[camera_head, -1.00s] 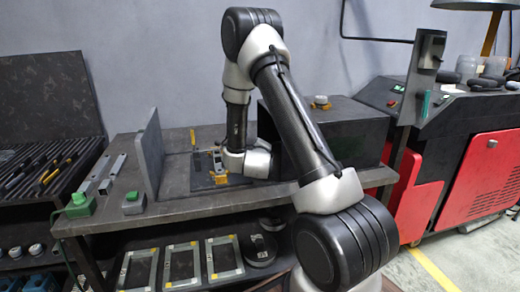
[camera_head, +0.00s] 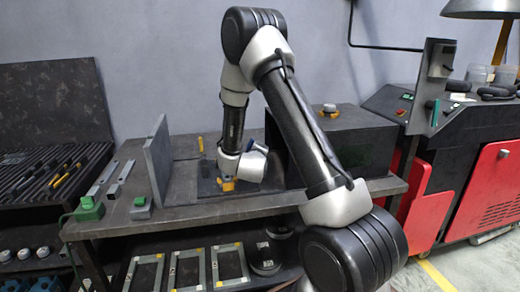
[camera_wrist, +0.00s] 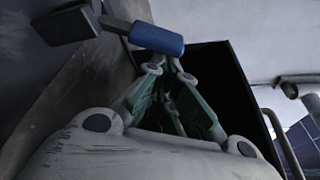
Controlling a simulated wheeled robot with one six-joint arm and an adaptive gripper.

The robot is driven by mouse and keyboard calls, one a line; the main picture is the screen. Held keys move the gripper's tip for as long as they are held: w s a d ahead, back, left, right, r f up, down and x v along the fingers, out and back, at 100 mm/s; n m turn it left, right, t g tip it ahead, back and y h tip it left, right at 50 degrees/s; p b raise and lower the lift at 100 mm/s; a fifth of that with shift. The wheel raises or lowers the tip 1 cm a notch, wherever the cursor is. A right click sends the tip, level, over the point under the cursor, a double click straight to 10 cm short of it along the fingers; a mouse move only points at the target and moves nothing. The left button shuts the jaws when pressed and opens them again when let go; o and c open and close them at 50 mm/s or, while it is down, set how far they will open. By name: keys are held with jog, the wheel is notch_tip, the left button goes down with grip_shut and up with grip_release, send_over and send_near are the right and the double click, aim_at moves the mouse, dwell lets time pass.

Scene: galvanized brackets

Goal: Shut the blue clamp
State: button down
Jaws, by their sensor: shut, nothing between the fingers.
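The blue clamp handle (camera_wrist: 157,38) is a rounded blue grip on a grey bar that runs to a dark block at upper left in the wrist view. My gripper (camera_wrist: 168,74) is shut and empty, with its fingertips just below the handle in the picture. I cannot tell whether they touch it. In the head view my wrist hides most of the clamp on the bench. Yellow-orange parts (camera_head: 226,184) show below it, and a small dark blue patch shows at its upper right. The gripper's fingers are not clear there.
A grey upright panel (camera_head: 157,165) stands left of the clamp. A large dark box (camera_head: 350,145) stands close on the right. Green-topped blocks (camera_head: 88,208) lie at the bench's left end. Frames (camera_head: 187,270) lie on the lower shelf.

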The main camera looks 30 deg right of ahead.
aim_at(252, 140)
jog(key=a+r+n, duration=0.1)
jog(key=n, duration=0.1)
jog(key=a+r+n+h, duration=0.1)
jog(key=shift+w+a+n+t, duration=0.2)
jog(key=shift+w+n+t, duration=0.15)
jog(key=shift+n+t, duration=0.05)
jog(key=shift+w+a+r, duration=0.1)
jog(key=shift+a+r, duration=0.05)
jog(key=shift+a, duration=0.2)
dwell(0.4)
